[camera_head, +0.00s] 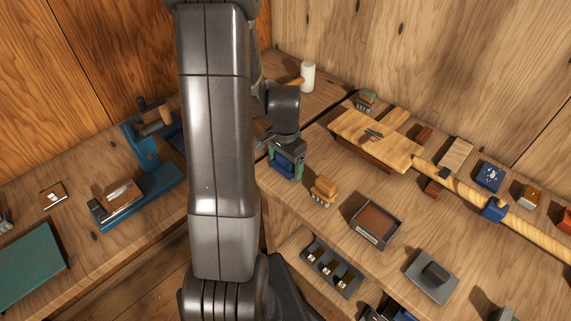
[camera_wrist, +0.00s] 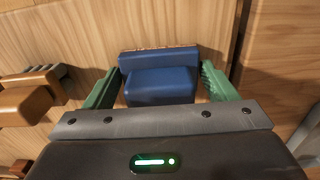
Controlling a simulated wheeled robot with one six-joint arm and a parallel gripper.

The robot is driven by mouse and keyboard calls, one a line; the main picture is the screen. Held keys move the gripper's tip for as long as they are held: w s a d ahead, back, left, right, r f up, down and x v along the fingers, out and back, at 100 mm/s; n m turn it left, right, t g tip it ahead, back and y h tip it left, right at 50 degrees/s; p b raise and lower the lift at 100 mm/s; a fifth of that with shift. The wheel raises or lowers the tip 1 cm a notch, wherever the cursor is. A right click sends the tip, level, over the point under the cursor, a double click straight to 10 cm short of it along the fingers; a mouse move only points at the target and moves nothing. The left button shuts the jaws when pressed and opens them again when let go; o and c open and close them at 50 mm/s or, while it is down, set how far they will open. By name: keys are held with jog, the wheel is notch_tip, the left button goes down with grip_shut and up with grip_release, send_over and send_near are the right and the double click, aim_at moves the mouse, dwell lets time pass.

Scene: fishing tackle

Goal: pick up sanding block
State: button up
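A blue block with a raised blue grip on top and a thin brown edge, which I take for the sanding block (camera_wrist: 160,87), is between my gripper's green fingers in the wrist view. In the head view this block (camera_head: 284,162) is at the left part of the right bench, below my wrist. My gripper (camera_wrist: 160,80) is pointed down with one finger on each side of the block. Wood shows between the fingers and the raised grip, so the fingers look open around it. Contact at the block's wider base cannot be told.
A wooden-handled brush (camera_head: 323,190) stands close by on the right. An open box (camera_head: 376,220), a dark block on a plate (camera_head: 432,275) and a wooden board (camera_head: 378,138) are further right. A white cylinder (camera_head: 307,77) stands behind. A slotted tray (camera_head: 331,265) is lower down.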

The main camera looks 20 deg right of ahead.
jog(key=c, duration=0.6)
jog(key=shift+r, duration=0.1)
notch_tip(320, 180, up, 10)
jog(key=shift+f, duration=0.1)
jog(key=shift+o, duration=1.3)
jog(key=shift+c, duration=0.6)
